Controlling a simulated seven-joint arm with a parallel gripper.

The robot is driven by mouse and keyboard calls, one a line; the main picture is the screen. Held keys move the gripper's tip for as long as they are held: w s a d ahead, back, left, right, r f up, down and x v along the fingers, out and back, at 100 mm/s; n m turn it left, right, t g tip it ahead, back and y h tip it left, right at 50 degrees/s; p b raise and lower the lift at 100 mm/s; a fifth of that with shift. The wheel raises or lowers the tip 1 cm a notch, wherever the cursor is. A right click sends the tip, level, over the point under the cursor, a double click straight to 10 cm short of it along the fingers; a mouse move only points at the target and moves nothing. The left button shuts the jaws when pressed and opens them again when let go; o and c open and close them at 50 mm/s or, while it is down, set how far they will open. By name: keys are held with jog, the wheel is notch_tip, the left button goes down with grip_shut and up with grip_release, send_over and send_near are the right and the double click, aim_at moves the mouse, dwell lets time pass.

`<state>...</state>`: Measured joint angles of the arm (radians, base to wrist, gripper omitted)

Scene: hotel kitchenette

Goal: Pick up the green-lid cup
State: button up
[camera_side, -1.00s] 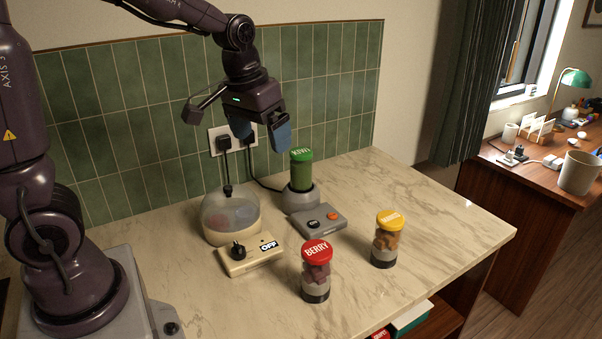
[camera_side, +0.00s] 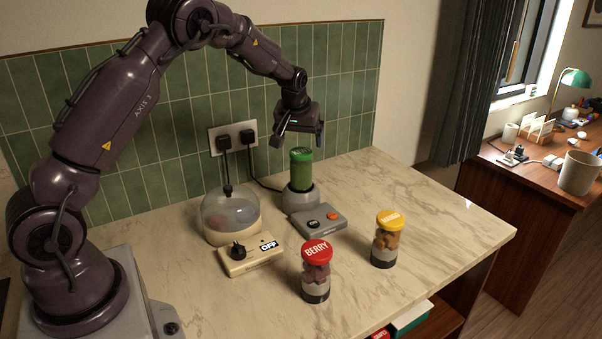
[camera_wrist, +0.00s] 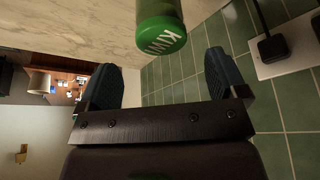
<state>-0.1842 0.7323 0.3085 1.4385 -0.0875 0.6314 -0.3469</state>
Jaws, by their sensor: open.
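The green-lid cup (camera_side: 301,171), marked KIWI on its lid, stands upright on a grey blender base (camera_side: 300,197) near the tiled wall. My gripper (camera_side: 297,142) is above the cup, its fingers spread and empty. In the wrist view, the cup's green lid (camera_wrist: 161,36) lies ahead of my gripper (camera_wrist: 168,82), roughly between the lines of the two blue finger pads. I cannot tell how far the lid is from the pads.
A grey control box (camera_side: 320,220) is in front of the blender base. A red-lid BERRY cup (camera_side: 316,272) and yellow-lid cup (camera_side: 386,239) stand in front. Wall plugs (camera_wrist: 272,46) are close by. The counter's right side is clear.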

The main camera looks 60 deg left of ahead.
aim_at(301, 151)
jog(key=shift+x, duration=3.1)
jog(key=shift+s+f, duration=0.1)
jog(key=shift+s, duration=0.1)
jog(key=shift+c, duration=0.5)
jog(key=c, duration=1.6)
